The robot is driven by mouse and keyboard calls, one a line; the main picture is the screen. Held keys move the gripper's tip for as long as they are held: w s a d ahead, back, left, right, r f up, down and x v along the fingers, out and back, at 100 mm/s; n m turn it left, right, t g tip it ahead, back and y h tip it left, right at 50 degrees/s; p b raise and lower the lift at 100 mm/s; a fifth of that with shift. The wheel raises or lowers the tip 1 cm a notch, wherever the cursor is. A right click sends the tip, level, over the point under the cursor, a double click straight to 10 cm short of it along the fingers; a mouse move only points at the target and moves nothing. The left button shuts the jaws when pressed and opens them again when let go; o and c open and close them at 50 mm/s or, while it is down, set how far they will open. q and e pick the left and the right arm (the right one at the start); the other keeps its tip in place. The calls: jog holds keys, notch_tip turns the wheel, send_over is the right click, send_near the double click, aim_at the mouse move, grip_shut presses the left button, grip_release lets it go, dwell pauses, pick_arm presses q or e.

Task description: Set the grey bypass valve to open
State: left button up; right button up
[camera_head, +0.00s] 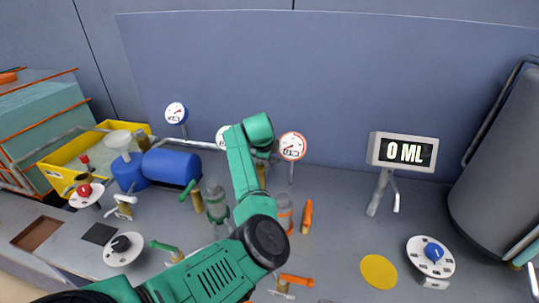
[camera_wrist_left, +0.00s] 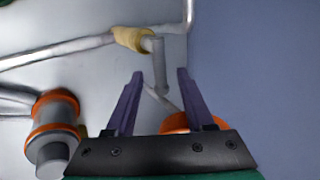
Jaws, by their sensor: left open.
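A grey lever (camera_wrist_left: 158,65) on a brass-coloured valve body (camera_wrist_left: 132,39) looks like the bypass valve, on a grey pipe in the left wrist view. My left gripper (camera_wrist_left: 160,74) is open, with its two dark fingers on either side of the lever's lower end. I cannot tell whether either finger touches it. In the head view my green left arm reaches to the middle back, and its wrist hides the fingers and the lever. A small brass-coloured part (camera_head: 261,174) shows just below the wrist. My right gripper is not in view.
An orange-banded cylinder (camera_wrist_left: 54,125) is left of the fingers. The bench also has a blue tank (camera_head: 171,167), green-handled valves (camera_head: 190,190), orange-handled valves (camera_head: 307,215), a red-rimmed gauge (camera_head: 292,147) and a display reading 0 ML (camera_head: 402,151). A yellow disc (camera_head: 379,271) lies front right.

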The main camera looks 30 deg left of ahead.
pick_arm(q)
grip_shut()
